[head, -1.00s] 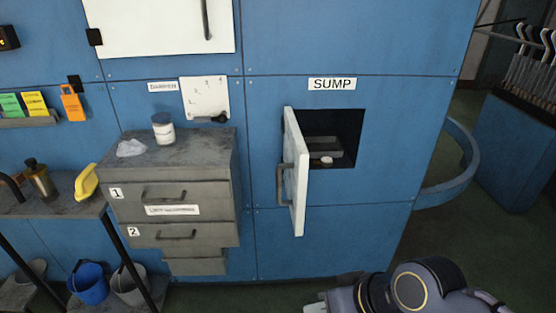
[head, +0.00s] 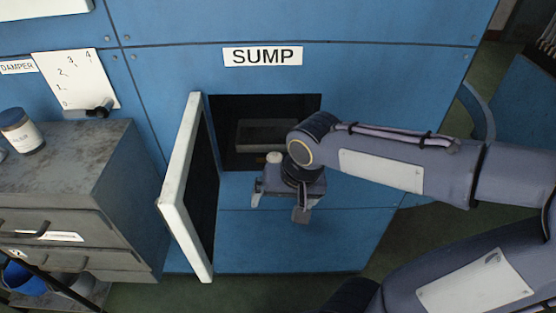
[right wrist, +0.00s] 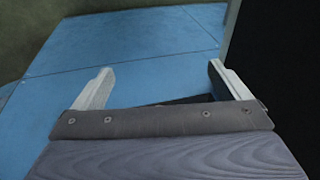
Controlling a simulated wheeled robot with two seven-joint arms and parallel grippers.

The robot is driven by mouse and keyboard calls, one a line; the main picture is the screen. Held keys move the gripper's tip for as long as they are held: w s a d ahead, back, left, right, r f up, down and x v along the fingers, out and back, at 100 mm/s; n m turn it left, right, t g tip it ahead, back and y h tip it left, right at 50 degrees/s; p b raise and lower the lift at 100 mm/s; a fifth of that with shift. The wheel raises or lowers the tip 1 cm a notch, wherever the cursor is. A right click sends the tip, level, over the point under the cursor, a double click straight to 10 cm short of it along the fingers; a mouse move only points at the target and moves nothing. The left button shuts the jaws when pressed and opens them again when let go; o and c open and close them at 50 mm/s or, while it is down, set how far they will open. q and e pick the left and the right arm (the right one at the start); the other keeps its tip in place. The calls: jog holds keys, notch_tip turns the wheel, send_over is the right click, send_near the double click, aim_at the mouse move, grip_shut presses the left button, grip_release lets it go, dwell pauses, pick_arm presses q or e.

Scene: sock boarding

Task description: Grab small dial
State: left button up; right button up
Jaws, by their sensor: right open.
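A small round white piece (head: 274,157), which looks like the small dial, sits at the front of the open SUMP recess (head: 225,130). A grey tray-like box (head: 262,133) is behind it. My right gripper (head: 279,206) is open and empty in front of the recess, just below and right of the white piece, pointing downward. The wrist hides the recess's lower right part. My left gripper is not in view.
The white SUMP door (head: 183,190) stands open, close left of my right gripper. A grey drawer cabinet (head: 110,170) with a white jar (head: 22,132) stands further left. The damper plate (head: 75,80) with a black lever is on the blue wall.

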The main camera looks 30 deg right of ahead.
jog(key=w+f+m+h, duration=0.1)
jog(key=w+f, duration=0.2)
jog(key=w, duration=0.1)
jog(key=m+h, duration=0.3)
send_over(270, 157)
jog(key=s+a, duration=0.2)
jog(key=shift+f, duration=0.95)
jog(key=shift+w+n, duration=0.15)
jog(key=shift+n, duration=0.15)
jog(key=x, duration=0.5)
jog(key=shift+d, duration=0.1)
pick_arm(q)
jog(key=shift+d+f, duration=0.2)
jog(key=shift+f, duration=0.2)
pick_arm(e)
jog(key=shift+c, duration=0.2)
jog(key=c, duration=1.1)
jog(key=shift+o, duration=0.2)
